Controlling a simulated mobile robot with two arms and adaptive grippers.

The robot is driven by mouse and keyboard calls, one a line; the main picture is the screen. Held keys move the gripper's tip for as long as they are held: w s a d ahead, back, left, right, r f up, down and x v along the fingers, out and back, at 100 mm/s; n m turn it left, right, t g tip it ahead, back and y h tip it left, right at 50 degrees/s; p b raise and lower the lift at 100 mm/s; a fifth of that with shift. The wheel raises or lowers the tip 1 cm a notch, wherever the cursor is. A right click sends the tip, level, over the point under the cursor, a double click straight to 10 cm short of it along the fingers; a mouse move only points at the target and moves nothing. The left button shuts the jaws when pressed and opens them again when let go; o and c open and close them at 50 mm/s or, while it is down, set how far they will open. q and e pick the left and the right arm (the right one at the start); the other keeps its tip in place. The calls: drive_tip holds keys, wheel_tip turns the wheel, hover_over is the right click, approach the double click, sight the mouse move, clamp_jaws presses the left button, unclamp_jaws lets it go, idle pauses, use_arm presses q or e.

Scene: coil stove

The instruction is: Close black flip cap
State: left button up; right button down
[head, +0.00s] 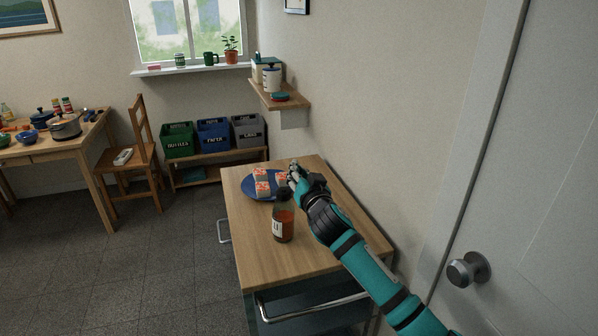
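A bottle (284,224) with red-orange contents, a pale label and a dark upper part stands upright on the wooden top of a cart. Its black cap (282,193) is small and dark here, and I cannot tell whether the flip lid is open. My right gripper (294,174) is just above and to the right of the bottle's top, over the right side of a blue plate. Its fingers are too small to tell whether they are open or shut. My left gripper is out of view.
The blue plate (250,190) holds red-and-white packages (262,181) behind the bottle. The cart top (250,252) is clear in front and to the left. A wall shelf (282,98) hangs beyond the cart, and a door with a knob (467,269) is at right.

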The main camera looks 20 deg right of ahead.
drive_tip(key=a+n+p, duration=0.1)
drive_tip(key=n, duration=0.1)
drive_tip(key=shift+a+n, duration=0.1)
drive_tip(key=shift+n, duration=0.2)
drive_tip(key=shift+a+n+p, duration=0.25)
drive_tip(key=shift+a+n, duration=0.2)
drive_tip(key=shift+n, duration=0.5)
drive_tip(key=shift+a+n+p, duration=0.2)
drive_tip(key=shift+a+n, duration=0.2)
drive_tip(key=shift+n, duration=0.55)
drive_tip(key=shift+r, duration=0.1)
drive_tip(key=c, duration=1.5)
unclamp_jaws()
drive_tip(key=s, duration=1.2)
drive_tip(key=shift+d, duration=0.2)
